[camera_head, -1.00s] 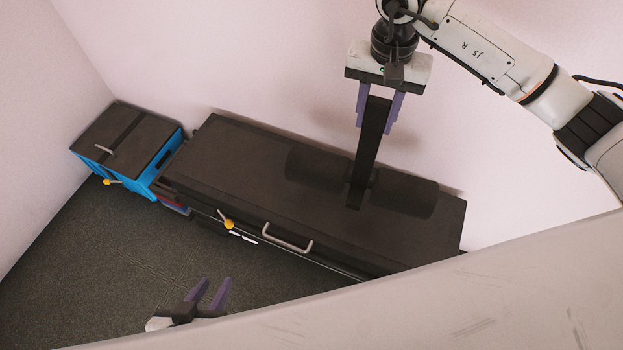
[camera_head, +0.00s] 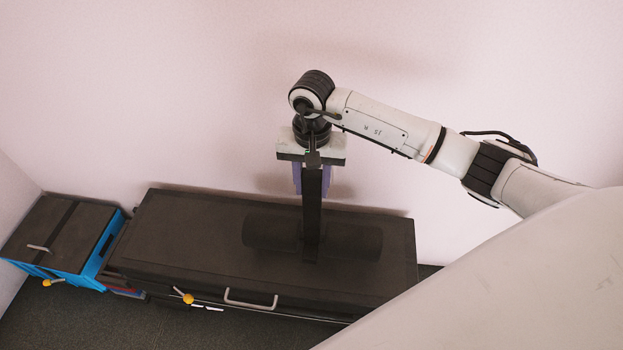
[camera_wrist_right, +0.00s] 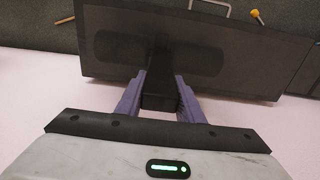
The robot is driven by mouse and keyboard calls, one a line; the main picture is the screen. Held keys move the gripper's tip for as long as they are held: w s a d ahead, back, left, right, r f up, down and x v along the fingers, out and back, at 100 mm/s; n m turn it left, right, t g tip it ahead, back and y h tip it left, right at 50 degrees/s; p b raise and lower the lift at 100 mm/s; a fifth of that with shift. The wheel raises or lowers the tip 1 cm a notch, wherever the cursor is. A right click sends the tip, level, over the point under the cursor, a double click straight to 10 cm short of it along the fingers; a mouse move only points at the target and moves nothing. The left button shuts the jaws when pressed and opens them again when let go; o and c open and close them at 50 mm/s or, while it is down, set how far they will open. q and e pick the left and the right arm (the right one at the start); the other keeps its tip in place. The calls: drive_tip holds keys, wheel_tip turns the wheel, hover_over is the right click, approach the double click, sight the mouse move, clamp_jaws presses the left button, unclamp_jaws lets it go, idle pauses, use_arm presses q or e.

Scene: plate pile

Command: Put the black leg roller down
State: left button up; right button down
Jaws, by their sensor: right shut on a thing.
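The black leg roller (camera_head: 350,242) has two dark padded cylinders on either side of a flat upright bar. My right gripper (camera_head: 311,186) is shut on the top of that bar from above. The roller is upright, with its pads low over the black bench top (camera_head: 190,220); I cannot tell whether it touches the top. In the right wrist view the purple fingers (camera_wrist_right: 160,98) are on both sides of the bar, and the pads (camera_wrist_right: 118,50) lie beyond it against the bench. My left gripper is out of view.
A blue box with a black lid (camera_head: 65,232) stands left of the bench. The bench front has a grey handle (camera_head: 251,302) and a yellow knob (camera_head: 188,298). A pale wall (camera_head: 180,80) is close behind. The bench top left of the roller is clear.

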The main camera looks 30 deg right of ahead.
sight(312, 194)
drive_tip(key=shift+w+f, duration=0.15)
drive_tip(key=shift+f, duration=1.25)
drive_tip(key=c, duration=1.2)
unclamp_jaws()
drive_tip(key=shift+s+f, duration=0.2)
drive_tip(key=shift+s, duration=0.05)
